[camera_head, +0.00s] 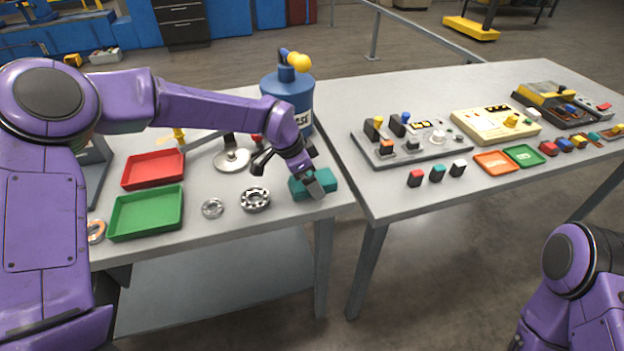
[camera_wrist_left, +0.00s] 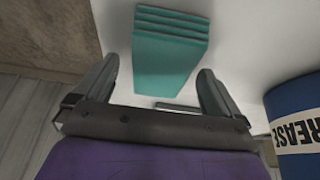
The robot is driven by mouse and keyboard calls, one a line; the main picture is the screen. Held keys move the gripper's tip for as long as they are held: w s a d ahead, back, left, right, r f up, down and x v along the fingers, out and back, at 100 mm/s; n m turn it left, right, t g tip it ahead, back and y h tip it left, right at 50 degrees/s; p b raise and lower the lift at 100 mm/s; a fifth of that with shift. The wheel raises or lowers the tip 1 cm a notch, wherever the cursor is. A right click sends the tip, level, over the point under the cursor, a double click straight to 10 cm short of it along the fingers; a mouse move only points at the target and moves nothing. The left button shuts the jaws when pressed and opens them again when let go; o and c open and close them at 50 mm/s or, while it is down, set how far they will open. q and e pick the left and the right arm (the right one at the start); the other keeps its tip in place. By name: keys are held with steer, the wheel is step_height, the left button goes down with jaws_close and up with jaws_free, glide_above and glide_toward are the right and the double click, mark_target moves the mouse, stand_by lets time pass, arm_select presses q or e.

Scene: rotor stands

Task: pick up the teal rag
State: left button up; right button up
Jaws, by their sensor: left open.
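The teal rag (camera_head: 327,180) lies folded near the front right corner of the left table, partly hidden behind my left gripper in the head view. In the left wrist view the teal rag (camera_wrist_left: 170,50) shows as a stack of folded layers, with its near part between the two fingers. My left gripper (camera_head: 316,190) is open and right at the rag; its fingers (camera_wrist_left: 158,88) stand apart on either side in the wrist view. I cannot tell whether they touch the rag. Of my right arm only part shows at the lower right; its gripper is out of view.
A blue grease can (camera_head: 286,92) stands behind the rag; it also shows in the left wrist view (camera_wrist_left: 296,125). Two bearings (camera_head: 255,199), a green tray (camera_head: 146,212) and a red tray (camera_head: 153,169) lie to the left. A narrow gap separates the right table (camera_head: 400,195).

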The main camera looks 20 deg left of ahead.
arm_select(q)
steer(key=shift+w+f, duration=0.15)
steer(key=shift+f, duration=0.1)
steer(key=shift+r, duration=0.1)
steer(key=c, duration=1.1)
steer(key=shift+c, duration=0.2)
step_height(320, 180, up, 3)
steer(key=shift+f+b, duration=0.15)
steer(key=shift+b, duration=0.25)
steer(key=s+d+r+b, duration=0.2)
steer(key=s+r+b, duration=0.3)
steer(key=s+r, duration=0.5)
steer(key=s, duration=0.4)
steer(key=shift+d+r, duration=0.15)
steer(key=shift+r, duration=0.05)
